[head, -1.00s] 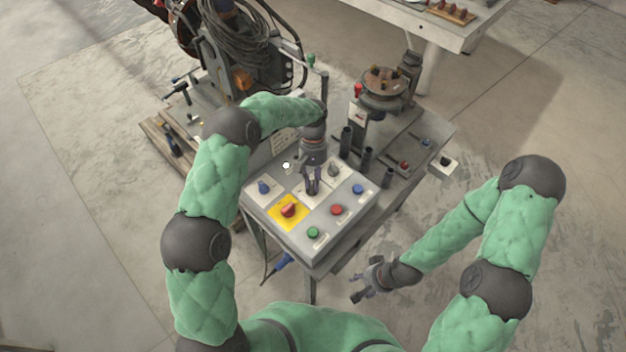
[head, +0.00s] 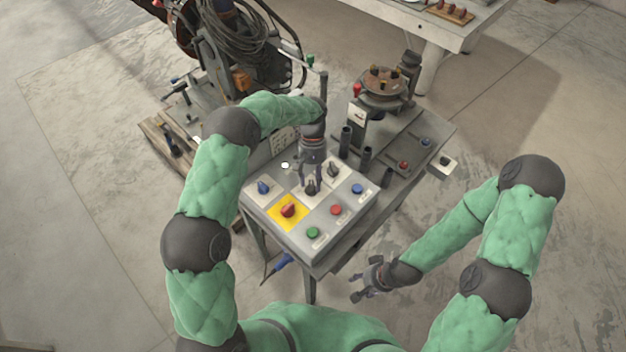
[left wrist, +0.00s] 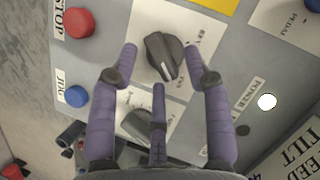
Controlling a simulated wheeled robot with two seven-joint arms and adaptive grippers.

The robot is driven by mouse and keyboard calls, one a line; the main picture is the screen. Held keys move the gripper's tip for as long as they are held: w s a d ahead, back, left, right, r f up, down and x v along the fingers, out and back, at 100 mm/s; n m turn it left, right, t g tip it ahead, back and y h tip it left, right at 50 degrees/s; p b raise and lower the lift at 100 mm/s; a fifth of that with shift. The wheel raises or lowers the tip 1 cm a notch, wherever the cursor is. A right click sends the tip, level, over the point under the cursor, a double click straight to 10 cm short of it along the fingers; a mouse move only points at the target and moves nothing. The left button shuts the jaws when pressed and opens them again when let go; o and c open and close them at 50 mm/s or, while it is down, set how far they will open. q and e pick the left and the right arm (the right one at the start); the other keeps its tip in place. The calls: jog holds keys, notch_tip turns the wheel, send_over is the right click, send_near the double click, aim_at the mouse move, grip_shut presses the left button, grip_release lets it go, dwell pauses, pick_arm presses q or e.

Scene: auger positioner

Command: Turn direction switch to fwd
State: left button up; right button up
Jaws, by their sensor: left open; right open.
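The direction switch is a dark rotary knob with a white pointer line, on a white label plate of the control panel. It shows in the head view (head: 310,190) and in the left wrist view (left wrist: 161,58). Its lettering is only partly legible, and its pointer slants across the plate. My left gripper (left wrist: 160,62) is open, with purple fingers on either side of the knob; I cannot tell whether they touch it. In the head view my left gripper (head: 311,180) hangs over the switch from above. My right gripper (head: 369,283) is open and empty, off the panel's front right.
Close by on the panel are a second dark knob (head: 333,169), a blue knob (head: 263,187), a red knob on a yellow plate (head: 289,210), and red (head: 337,210), green (head: 313,232) and blue (head: 358,188) buttons. Dark upright cylinders (head: 346,139) stand behind the panel.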

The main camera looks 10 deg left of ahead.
pick_arm(q)
jog(key=v, duration=1.1)
jog(key=shift+r, duration=0.3)
jog(key=shift+f, duration=0.1)
